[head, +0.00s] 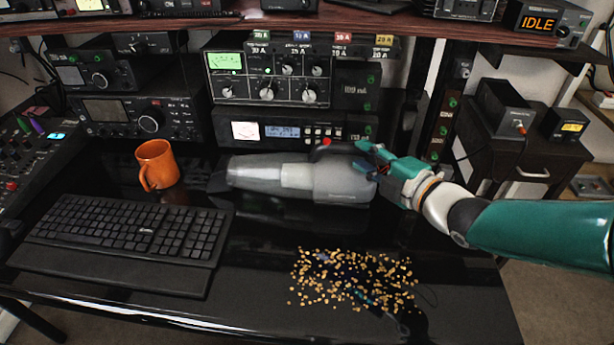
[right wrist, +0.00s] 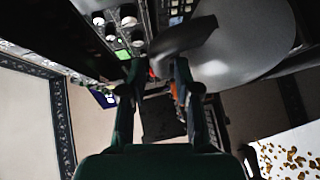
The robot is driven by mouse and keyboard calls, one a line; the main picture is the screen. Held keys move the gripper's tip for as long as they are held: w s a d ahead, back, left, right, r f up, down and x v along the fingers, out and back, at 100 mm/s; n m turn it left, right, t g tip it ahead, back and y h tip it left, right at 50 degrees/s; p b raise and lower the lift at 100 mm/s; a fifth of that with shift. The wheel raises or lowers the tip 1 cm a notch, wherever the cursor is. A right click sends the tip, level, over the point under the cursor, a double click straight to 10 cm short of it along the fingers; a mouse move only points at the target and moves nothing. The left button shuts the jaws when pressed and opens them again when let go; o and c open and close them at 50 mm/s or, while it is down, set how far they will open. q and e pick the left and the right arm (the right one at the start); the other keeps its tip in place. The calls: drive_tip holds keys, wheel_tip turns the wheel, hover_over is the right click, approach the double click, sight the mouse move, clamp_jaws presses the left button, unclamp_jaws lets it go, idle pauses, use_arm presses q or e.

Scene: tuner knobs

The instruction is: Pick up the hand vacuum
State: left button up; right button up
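The hand vacuum (head: 340,182) lies on the black desk, grey with a clear nozzle pointing left. Its grey body (right wrist: 245,40) fills the upper right of the right wrist view, with the curved handle (right wrist: 185,38) at the fingertips. My right gripper (head: 372,160) is at the handle end of the vacuum in the head view. In the right wrist view its two fingers (right wrist: 157,72) stand apart, with the handle's end at or between their tips; contact cannot be told. My left gripper is not in view.
An orange mug (head: 158,164) stands left of the nozzle, behind a black keyboard (head: 130,232). Scattered tan crumbs (head: 350,280) lie on the desk in front of the vacuum. Radio units (head: 268,75) stand close behind it, under a wooden shelf (head: 240,24).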

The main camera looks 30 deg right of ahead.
sight(352, 151)
drive_tip(key=x, duration=0.4)
drive_tip(key=shift+a, duration=0.35)
drive_tip(key=shift+s, duration=0.1)
clamp_jaws()
drive_tip(key=shift+f, duration=0.1)
drive_tip(key=shift+r, duration=0.25)
